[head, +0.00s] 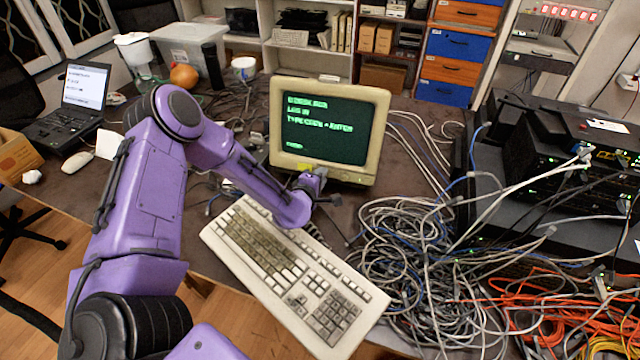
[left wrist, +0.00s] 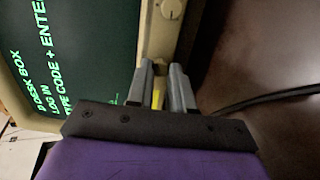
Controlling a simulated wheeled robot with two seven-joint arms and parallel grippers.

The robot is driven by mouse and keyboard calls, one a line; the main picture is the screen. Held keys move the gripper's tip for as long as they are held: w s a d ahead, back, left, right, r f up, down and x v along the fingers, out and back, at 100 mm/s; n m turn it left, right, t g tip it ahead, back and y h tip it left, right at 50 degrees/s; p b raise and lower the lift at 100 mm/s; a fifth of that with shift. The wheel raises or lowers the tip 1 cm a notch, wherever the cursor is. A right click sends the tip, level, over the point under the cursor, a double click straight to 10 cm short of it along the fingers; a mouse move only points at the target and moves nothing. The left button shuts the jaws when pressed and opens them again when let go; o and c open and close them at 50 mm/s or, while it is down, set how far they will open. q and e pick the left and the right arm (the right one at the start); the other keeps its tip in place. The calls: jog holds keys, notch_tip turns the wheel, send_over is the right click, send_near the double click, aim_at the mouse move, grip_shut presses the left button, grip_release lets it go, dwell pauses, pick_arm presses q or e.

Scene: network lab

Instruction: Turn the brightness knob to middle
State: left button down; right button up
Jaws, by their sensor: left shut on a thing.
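The beige monitor (head: 380,110) stands on the desk with green text on its screen. My left gripper (head: 316,174) is at the lower bezel, under the screen. In the left wrist view my gripper's grey fingers (left wrist: 161,80) are closed around a small knob at the bezel, largely hidden between them. A yellow strip (left wrist: 158,100) shows between the fingers. The held knob's angle cannot be read. Another round beige knob (left wrist: 172,8) is on the same bezel, free and apart from the fingers. My right gripper is not in view.
A beige keyboard (head: 290,275) lies below my left forearm. A heap of grey cables (head: 410,245) fills the desk right of it. Black network gear (head: 570,160) stands at the right. A laptop (head: 80,100) and an orange ball-like thing (head: 183,76) are at the left.

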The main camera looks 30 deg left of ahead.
pick_arm(q)
jog(key=n+b, duration=0.3)
jog(key=n, duration=0.1)
jog(key=n+b, duration=0.2)
jog(key=shift+f+n+t+b, duration=0.3)
jog(key=shift+b, duration=0.05)
jog(key=shift+n+y+b, duration=0.4)
jog(key=shift+n+b, duration=0.75)
jog(key=shift+n, duration=0.05)
jog(key=shift+r+n+b, duration=0.25)
jog(key=shift+n+b, duration=0.8)
jog(key=shift+n, duration=0.15)
jog(key=c, duration=1)
grip_release()
jog(key=shift+w, duration=0.1)
